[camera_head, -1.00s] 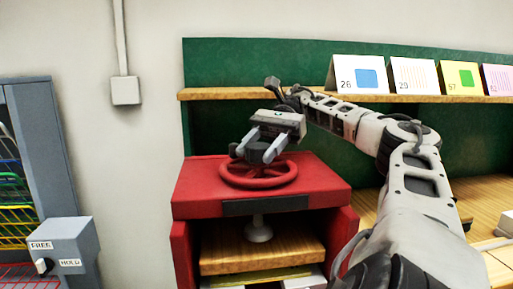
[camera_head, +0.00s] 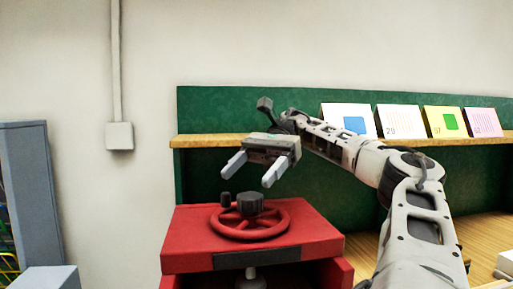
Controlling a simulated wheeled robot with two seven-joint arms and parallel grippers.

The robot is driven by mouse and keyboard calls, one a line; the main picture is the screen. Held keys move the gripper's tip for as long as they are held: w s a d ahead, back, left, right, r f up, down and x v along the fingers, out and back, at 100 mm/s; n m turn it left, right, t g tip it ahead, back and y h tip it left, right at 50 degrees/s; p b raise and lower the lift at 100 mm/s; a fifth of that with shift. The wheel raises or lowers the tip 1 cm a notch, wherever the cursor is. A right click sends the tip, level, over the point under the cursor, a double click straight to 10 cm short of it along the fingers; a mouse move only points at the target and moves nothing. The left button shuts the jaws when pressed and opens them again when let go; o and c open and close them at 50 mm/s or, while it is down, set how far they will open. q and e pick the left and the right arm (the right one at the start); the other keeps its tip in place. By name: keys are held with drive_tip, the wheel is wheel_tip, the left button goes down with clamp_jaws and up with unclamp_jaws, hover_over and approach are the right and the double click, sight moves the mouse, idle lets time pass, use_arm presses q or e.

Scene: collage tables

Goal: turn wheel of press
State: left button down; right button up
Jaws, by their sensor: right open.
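The red press (camera_head: 187,249) stands at the lower middle of the head view. Its red wheel (camera_head: 277,228) lies flat on top, with a dark hub (camera_head: 250,203) in the middle and a small dark knob (camera_head: 226,199) on its far left rim. My right gripper (camera_head: 252,178) is open and empty. It hangs above and behind the wheel, fingers pointing down and left, apart from the hub and the knob. The lower part of the press is cut off by the frame. My left gripper is not in view.
A wooden shelf (camera_head: 215,141) on a green board (camera_head: 225,107) runs behind the press, with several cards (camera_head: 400,121) on it. A grey cabinet (camera_head: 33,185) and a grey box (camera_head: 45,278) stand at the left. A wooden table (camera_head: 485,237) is at the right.

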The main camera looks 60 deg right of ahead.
drive_tip(key=s+a+r+b, duration=0.4)
drive_tip(key=s+a+r, duration=0.2)
drive_tip(key=a, duration=0.3)
drive_tip(key=shift+a+r, duration=0.4)
drive_tip(key=shift+r, duration=0.1)
